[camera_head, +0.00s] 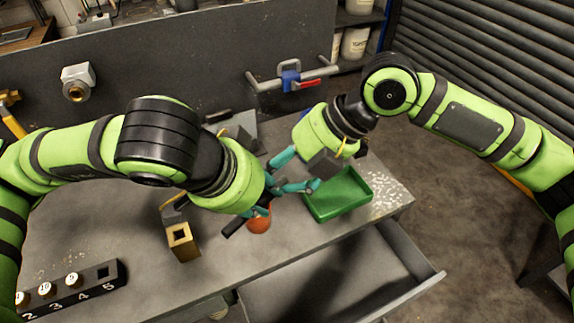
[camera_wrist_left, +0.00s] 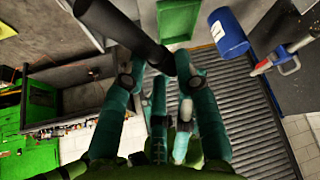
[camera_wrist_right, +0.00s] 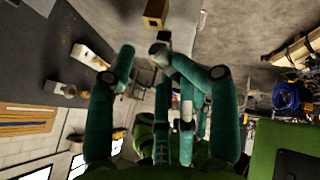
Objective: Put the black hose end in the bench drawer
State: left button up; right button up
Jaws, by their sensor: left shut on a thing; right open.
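The black hose end (camera_head: 236,226) is a dark tube lying across my left gripper (camera_head: 266,207), which is shut on it above the bench. In the left wrist view the hose end (camera_wrist_left: 125,30) runs diagonally between the left fingertips (camera_wrist_left: 162,62). The bench drawer (camera_head: 345,275) is pulled out at the front right of the bench. Its visible floor looks bare and partly shadowed. My right gripper (camera_head: 292,170) is open and empty beyond the left one, close to it. It also shows open in the right wrist view (camera_wrist_right: 145,52).
A green tray (camera_head: 358,188) stands on the bench right of the grippers. An orange-red round object (camera_head: 259,222) is just below my left gripper. A brass block (camera_head: 182,243) and a numbered black rack (camera_head: 75,287) stand to the left.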

pick_arm(q)
jog(key=shift+s+d+r, duration=0.1)
jog(key=shift+d+r, duration=0.05)
jog(key=shift+d, duration=0.2)
pick_arm(e)
jog(key=shift+s+a+r, duration=0.15)
jog(key=shift+a, duration=0.1)
jog(key=shift+c, duration=0.2)
jog(key=c, duration=0.7)
pick_arm(q)
jog(key=o, duration=1.2)
jog(key=shift+c, duration=0.2)
pick_arm(e)
jog(key=shift+r, duration=0.1)
grip_shut()
pick_arm(q)
jog(key=shift+a, duration=0.15)
pick_arm(e)
jog(key=shift+d, duration=0.1)
